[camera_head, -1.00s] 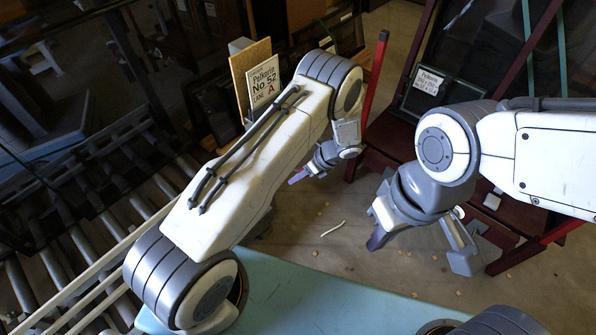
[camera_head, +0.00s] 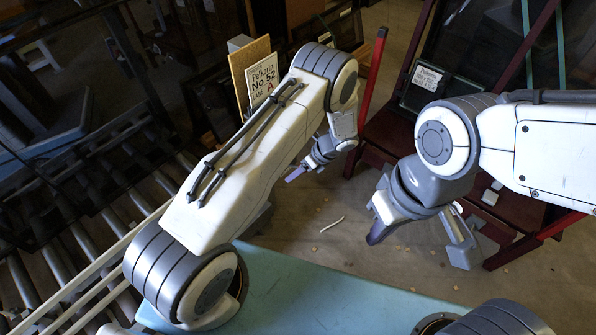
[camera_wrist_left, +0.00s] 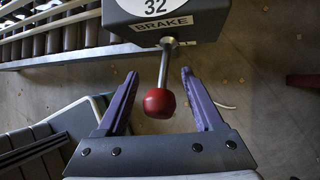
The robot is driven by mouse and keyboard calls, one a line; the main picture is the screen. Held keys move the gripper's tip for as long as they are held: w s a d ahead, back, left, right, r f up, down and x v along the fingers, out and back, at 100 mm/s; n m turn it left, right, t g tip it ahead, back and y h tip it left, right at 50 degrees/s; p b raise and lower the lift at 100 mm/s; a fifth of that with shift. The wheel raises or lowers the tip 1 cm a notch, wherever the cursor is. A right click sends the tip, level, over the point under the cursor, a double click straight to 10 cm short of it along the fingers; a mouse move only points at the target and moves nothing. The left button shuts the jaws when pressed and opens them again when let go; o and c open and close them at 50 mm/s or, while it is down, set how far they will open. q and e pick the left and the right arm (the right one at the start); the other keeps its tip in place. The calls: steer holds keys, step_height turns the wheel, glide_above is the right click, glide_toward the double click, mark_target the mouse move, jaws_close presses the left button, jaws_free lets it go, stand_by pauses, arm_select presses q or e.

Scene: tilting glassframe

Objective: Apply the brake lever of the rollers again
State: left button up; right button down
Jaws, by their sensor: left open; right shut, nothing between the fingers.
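The brake lever is a metal rod with a red ball knob (camera_wrist_left: 159,103) in the left wrist view. It comes out of a grey box (camera_wrist_left: 165,18) labelled "32" and "BRAKE". My left gripper (camera_wrist_left: 158,76) is open, with one purple finger on each side of the lever and a gap to the knob on both sides. My right gripper (camera_head: 376,236) is shut and empty over the floor at the right.
Rollers (camera_head: 60,262) run along the left, with pale rails (camera_head: 105,255) beside them. A sign board (camera_head: 262,82) reading "Pelkorin No 52" stands behind my left arm. A dark red frame (camera_head: 498,262) with glass is at the right. A red post (camera_head: 374,85) rises between the arms.

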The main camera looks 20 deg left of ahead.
arm_select(q)
steer(key=p+v, duration=0.2)
steer(key=v, duration=0.8)
steer(key=shift+d+r, duration=0.2)
steer(key=s+d+r+n+h, duration=0.25)
steer(key=s+r, duration=0.25)
steer(key=r, duration=0.3)
steer(key=s+d+r+n+h, duration=0.1)
steer(key=s+d+r+n, duration=0.35)
steer(key=r, duration=0.35)
steer(key=s+r+n+h, duration=0.2)
steer(key=s+r+n, duration=0.2)
steer(key=s, duration=0.6)
steer(key=s+r+n+h, duration=0.2)
steer(key=s+r+n, duration=0.25)
steer(key=s, duration=0.55)
step_height(320, 180, up, 22)
steer(key=p, duration=2.2)
steer(key=shift+r+t, duration=0.15)
steer(key=shift+t, duration=0.15)
steer(key=shift+a, duration=0.15)
